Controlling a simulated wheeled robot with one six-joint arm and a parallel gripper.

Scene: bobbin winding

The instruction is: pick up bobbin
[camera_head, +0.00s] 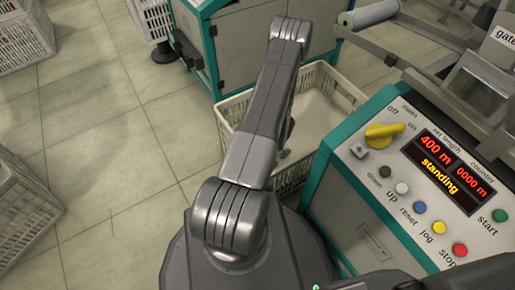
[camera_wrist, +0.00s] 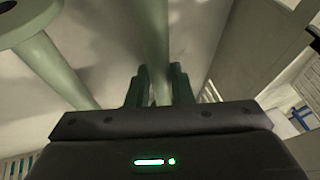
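In the wrist view, a pale green bobbin tube (camera_wrist: 154,35) runs down between the two dark green fingers of my gripper (camera_wrist: 160,88). A finger stands on each side of it; whether they press on it cannot be made out. A second pale green bobbin (camera_wrist: 58,68) with a round flange lies at the upper left, apart from the fingers. In the head view, my arm reaches over a pale crate (camera_head: 349,91), and my arm hides part of the crate. My gripper is mostly hidden there.
The winding machine's panel (camera_head: 388,157) stands close on the right, with a yellow switch (camera_head: 384,131) and a display reading "standing". A roller (camera_head: 369,13) is at the top right. A teal and grey cabinet (camera_head: 243,45) stands behind the crate. Floor (camera_head: 110,120) on the left is clear between other crates.

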